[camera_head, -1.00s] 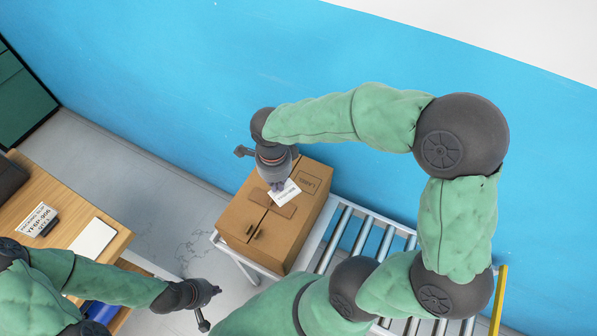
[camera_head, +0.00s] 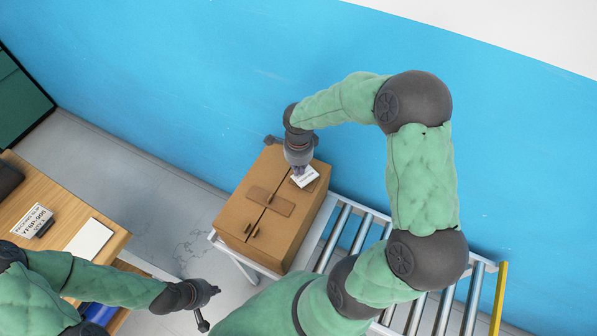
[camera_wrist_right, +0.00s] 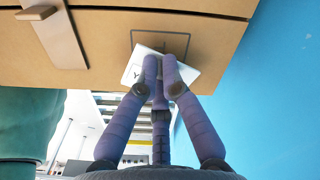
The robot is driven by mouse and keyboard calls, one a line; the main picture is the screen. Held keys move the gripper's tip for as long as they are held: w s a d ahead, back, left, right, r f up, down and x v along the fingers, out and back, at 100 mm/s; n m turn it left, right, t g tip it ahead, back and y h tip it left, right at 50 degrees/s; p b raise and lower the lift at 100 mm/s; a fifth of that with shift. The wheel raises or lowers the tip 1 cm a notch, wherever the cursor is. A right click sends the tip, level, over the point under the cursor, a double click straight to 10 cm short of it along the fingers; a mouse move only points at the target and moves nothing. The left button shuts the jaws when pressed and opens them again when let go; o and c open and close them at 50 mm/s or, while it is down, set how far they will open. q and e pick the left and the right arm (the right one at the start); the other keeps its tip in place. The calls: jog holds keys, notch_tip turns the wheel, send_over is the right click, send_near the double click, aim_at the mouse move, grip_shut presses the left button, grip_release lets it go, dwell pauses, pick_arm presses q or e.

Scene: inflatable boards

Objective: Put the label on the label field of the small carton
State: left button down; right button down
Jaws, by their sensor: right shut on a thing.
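My right gripper (camera_head: 299,170) is shut on the white label (camera_head: 306,178), over the carton's far right top area. In the right wrist view, the gripper fingertips (camera_wrist_right: 163,62) hold the label (camera_wrist_right: 185,71) over the outlined label field (camera_wrist_right: 134,40), covering part of it. I cannot tell whether the label touches the carton. My left gripper (camera_head: 208,305) is low at the lower left, apart from the carton; its jaw state is unclear.
A wooden table (camera_head: 62,195) at left holds a packing slip sign (camera_head: 33,219) and a white sheet (camera_head: 89,239). The conveyor rollers (camera_head: 337,240) run right from the carton. A blue wall (camera_head: 180,90) stands close behind it.

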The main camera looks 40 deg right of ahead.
notch_tip(320, 180, down, 2)
jog(key=shift+f, duration=0.1)
jog(key=shift+f, duration=0.15)
jog(key=c, duration=1.4)
grip_release()
jog(key=shift+r, duration=0.2)
notch_tip(320, 180, up, 12)
jog(key=p, duration=0.1)
